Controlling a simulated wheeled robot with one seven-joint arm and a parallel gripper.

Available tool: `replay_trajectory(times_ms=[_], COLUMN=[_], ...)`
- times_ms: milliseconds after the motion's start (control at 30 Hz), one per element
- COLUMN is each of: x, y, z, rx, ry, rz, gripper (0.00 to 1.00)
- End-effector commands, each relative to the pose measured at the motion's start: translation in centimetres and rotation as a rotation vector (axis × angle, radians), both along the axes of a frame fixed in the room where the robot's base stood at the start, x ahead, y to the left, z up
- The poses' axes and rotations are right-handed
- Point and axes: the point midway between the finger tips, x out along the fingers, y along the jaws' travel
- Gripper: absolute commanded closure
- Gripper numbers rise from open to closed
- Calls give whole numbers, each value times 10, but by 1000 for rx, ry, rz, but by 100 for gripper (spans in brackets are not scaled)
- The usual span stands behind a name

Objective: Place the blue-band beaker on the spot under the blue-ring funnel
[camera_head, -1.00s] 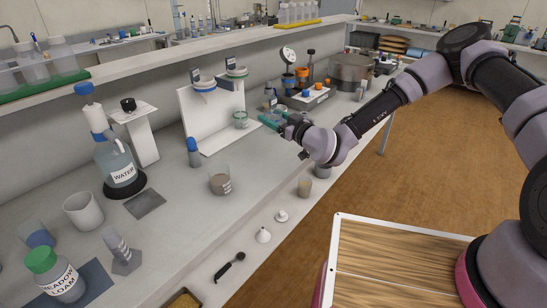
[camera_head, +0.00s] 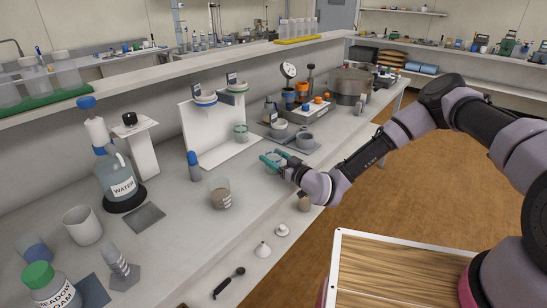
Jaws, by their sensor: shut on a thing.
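My gripper (camera_head: 273,160) has teal fingers and is shut on a small clear beaker (camera_head: 274,155), which I take to be the blue-band beaker. The fingers hide much of it, and its band is hard to make out. It is near the bench's front edge, right of the white stand (camera_head: 205,132). The blue-ring funnel (camera_head: 205,99) is the left one on the stand. The spot under it on the white base (camera_head: 214,155) looks bare. The green-ring funnel (camera_head: 236,87) is to its right, with a green-band beaker (camera_head: 240,133) below it.
A blue-capped bottle (camera_head: 194,166) and a beaker with brown contents (camera_head: 220,193) stand left of my gripper, near the stand. The bench between gripper and stand looks clear.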

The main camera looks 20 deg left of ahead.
Motion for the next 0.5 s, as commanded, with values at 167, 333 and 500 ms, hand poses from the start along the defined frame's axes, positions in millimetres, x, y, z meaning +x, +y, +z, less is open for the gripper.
replay_trajectory(times_ms=[167, 333, 500], x=[0, 0, 0], y=[0, 0, 0], z=[1, -3, -2], rx=[0, 0, 0], ry=[-1, -1, -1], rz=[0, 0, 0], gripper=[96, 22, 0])
